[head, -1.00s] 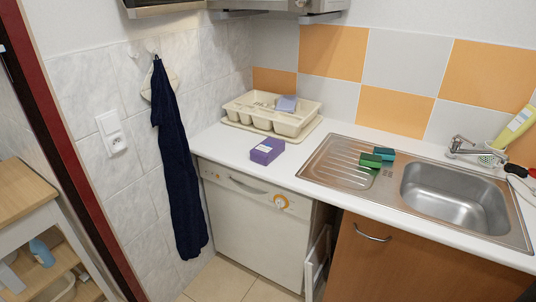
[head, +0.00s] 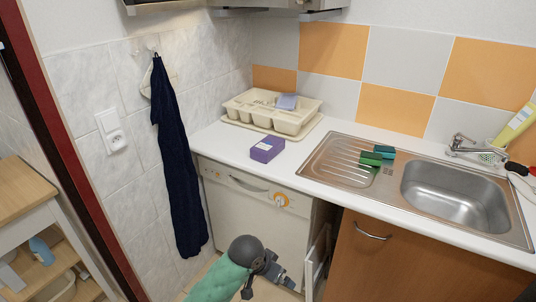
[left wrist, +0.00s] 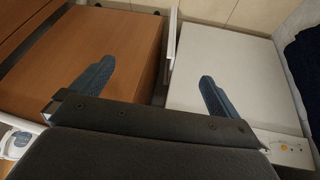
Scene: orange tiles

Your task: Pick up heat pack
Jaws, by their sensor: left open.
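No object is clearly marked as the heat pack. A purple box with a pale label (head: 267,150) lies on the white counter left of the sink, and a flat blue-lilac packet (head: 287,102) rests in the cream dish rack; I cannot tell which is the heat pack. My left gripper (head: 270,273) is low in front of the dishwasher, below and apart from both. In the left wrist view its two blue fingers (left wrist: 155,88) are spread with nothing between them. My right gripper is not in view.
The cream dish rack (head: 302,121) stands at the back corner. Green sponges (head: 371,159) lie on the steel drainboard (head: 330,168) by the sink basin (head: 455,195). The counter edge overhangs the dishwasher (head: 250,225). A dark towel (head: 175,160) hangs at left. A panel (head: 317,258) stands ajar.

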